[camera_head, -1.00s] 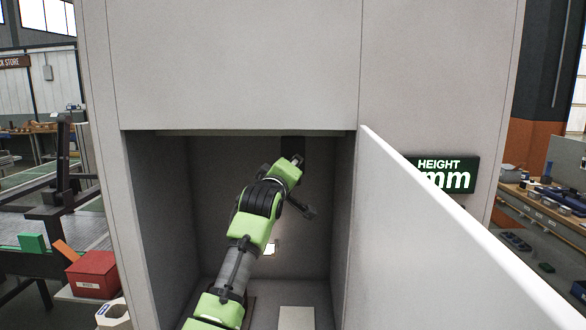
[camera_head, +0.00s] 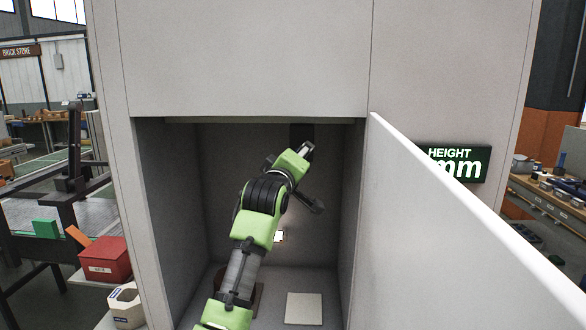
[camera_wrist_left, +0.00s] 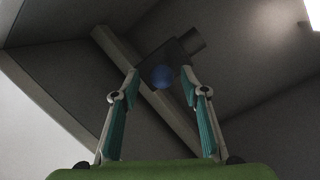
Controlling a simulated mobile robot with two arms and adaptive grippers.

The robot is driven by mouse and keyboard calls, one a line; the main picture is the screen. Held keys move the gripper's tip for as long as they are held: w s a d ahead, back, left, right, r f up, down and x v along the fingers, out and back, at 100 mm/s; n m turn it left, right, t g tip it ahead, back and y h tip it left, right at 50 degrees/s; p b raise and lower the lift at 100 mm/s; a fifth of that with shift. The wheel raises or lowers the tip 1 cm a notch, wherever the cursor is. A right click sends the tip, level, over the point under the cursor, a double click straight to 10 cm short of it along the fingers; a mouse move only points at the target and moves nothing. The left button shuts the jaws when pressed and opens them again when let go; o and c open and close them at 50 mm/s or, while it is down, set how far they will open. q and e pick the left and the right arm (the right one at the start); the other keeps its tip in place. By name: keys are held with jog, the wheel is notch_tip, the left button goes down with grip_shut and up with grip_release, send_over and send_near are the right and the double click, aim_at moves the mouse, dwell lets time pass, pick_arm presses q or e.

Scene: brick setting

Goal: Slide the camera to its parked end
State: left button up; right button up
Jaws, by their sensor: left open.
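In the left wrist view, the camera is a dark grey box (camera_wrist_left: 168,56) with a short cylinder on its upper right. A blue round knob (camera_wrist_left: 163,78) is on its near side. It sits at a pale diagonal rail (camera_wrist_left: 122,55) under the cabinet roof. My left gripper (camera_wrist_left: 160,72) is open, with one fingertip on each side of the knob in the picture. I cannot tell whether they touch it. In the head view, my left arm reaches into the cabinet beside a dark block (camera_head: 301,131) near the top, probably the camera. Its fingers are hard to make out there.
The cabinet (camera_head: 240,60) has an opening with side walls close around my arm. Its white door (camera_head: 450,250) stands open on the right. A "HEIGHT mm" sign (camera_head: 455,163) is behind it. A pale plate (camera_head: 304,309) lies on the cabinet floor. A red bin (camera_head: 104,259) is outside left.

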pick_arm(q)
jog(key=s+a, duration=0.1)
jog(key=s, duration=0.7)
jog(key=shift+s+a, duration=0.2)
